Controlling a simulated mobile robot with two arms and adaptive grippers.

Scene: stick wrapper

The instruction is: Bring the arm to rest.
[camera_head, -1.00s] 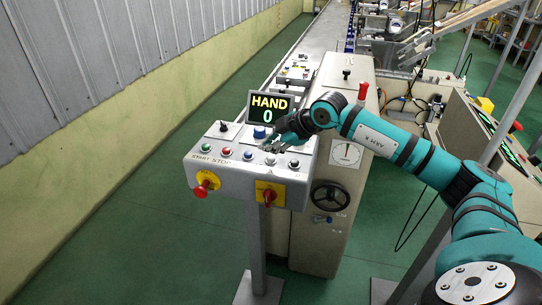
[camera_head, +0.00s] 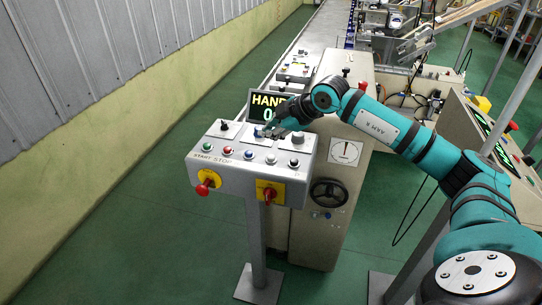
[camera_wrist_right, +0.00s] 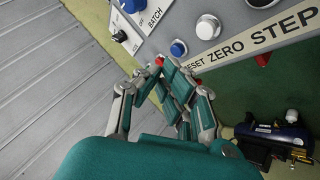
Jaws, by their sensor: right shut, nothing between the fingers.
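My right arm (camera_head: 377,121) is teal and reaches in from the right over the control panel (camera_head: 225,180). My right gripper (camera_head: 268,131) is over the back part of the panel, in front of the lower part of the display (camera_head: 262,100). In the wrist view the gripper (camera_wrist_right: 158,72) is shut and holds nothing, with panel buttons beyond its fingertips. Whether the fingers touch the panel cannot be told. My left gripper is not in view.
The panel carries several buttons, a red knob (camera_head: 203,188) and a red-and-yellow switch (camera_head: 269,193). A grey cabinet (camera_head: 332,225) with a black handwheel (camera_head: 329,194) stands behind it. The green floor at the left (camera_head: 150,240) is clear.

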